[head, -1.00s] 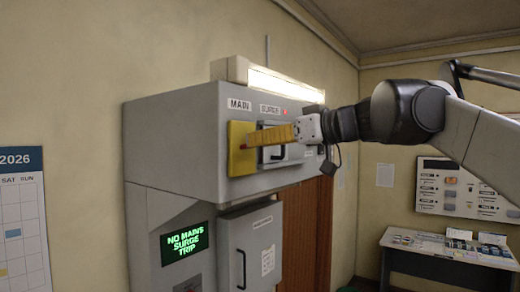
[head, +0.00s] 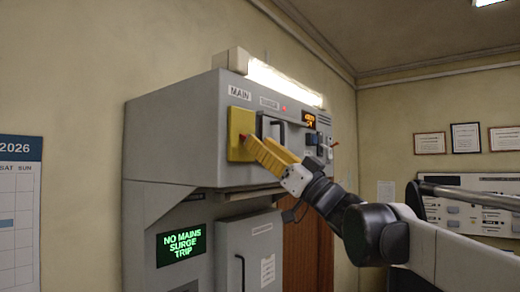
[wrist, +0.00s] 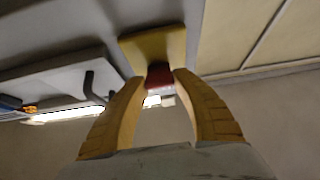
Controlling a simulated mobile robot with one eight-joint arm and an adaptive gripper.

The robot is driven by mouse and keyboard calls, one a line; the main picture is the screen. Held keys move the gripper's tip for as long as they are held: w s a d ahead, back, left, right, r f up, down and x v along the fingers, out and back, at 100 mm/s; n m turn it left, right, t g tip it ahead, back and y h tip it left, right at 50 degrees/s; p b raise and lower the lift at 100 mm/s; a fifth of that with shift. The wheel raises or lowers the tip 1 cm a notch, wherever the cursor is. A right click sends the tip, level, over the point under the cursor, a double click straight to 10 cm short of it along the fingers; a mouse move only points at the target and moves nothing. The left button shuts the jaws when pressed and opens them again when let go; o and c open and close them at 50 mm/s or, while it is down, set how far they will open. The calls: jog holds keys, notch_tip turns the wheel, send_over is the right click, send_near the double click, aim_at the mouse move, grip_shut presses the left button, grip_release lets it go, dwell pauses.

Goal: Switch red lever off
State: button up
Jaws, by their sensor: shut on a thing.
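The red lever (head: 243,137) sits on a yellow plate (head: 236,122) under the MAIN label on the grey cabinet. In the head view only a small red part shows beside my fingertips. My gripper (head: 249,142) reaches it from the lower right with its yellow fingers. In the wrist view the red lever (wrist: 160,77) lies between the two fingertips (wrist: 159,78), in front of the yellow plate (wrist: 150,47). My gripper is shut on the lever.
A black handle (head: 275,128) under the SURGE label stands close to the right of the plate, with a red light (head: 284,109) above. A green display (head: 182,243) below reads "NO MAINS SURGE TRIP". A lamp (head: 285,83) tops the cabinet.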

jog(key=shift+y, duration=0.3)
jog(key=o, duration=1.2)
jog(key=shift+w+f, duration=0.1)
jog(key=v, duration=1.2)
jog(key=shift+a, duration=0.15)
